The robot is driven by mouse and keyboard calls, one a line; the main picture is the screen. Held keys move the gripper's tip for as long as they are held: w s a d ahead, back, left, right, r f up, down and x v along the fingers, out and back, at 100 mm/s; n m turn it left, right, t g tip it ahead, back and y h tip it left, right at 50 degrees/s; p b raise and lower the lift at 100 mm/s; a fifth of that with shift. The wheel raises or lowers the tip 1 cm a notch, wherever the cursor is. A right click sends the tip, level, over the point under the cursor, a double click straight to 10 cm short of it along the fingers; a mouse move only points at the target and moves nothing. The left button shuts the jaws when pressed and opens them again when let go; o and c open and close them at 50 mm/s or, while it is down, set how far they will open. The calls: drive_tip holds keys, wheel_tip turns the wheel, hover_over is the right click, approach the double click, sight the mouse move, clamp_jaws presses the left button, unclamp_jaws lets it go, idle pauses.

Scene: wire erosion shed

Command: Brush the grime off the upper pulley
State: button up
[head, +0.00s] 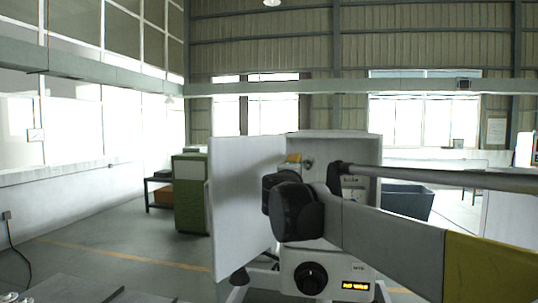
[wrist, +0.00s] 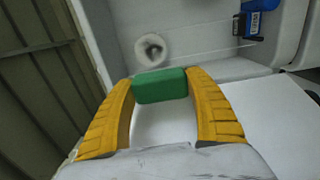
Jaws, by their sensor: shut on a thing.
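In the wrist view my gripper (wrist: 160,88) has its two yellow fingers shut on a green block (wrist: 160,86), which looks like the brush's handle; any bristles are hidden. A round, pale pulley (wrist: 150,50) with a darker centre is on the white panel beyond the block, apart from it in the picture. In the head view a small round part (head: 308,165), probably that pulley, shows inside the open white machine cabinet (head: 340,148). Grime on it is too small to tell. My arm hides much of the cabinet's inside and most of my gripper there.
The cabinet's open white door (head: 243,205) stands left of my arm. A control box with a black knob (head: 311,278) and lit display is below. Dark parts with blue labels (wrist: 255,22) sit right of the pulley. A green cabinet (head: 190,195) and dark bin (head: 407,200) stand farther back.

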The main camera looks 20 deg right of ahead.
sight(309, 164)
drive_tip(key=shift+w+d+r, duration=0.1)
drive_tip(key=shift+w+r, duration=0.2)
drive_tip(key=shift+r, duration=0.25)
drive_tip(key=shift+x, duration=2.65)
drive_tip(key=shift+x, duration=0.95)
drive_tip(key=shift+s+d, duration=1)
drive_tip(key=shift+d, duration=0.25)
drive_tip(key=shift+w+a+r+p, duration=0.25)
drive_tip(key=shift+w+a+p, duration=0.35)
drive_tip(key=shift+w+a, duration=0.65)
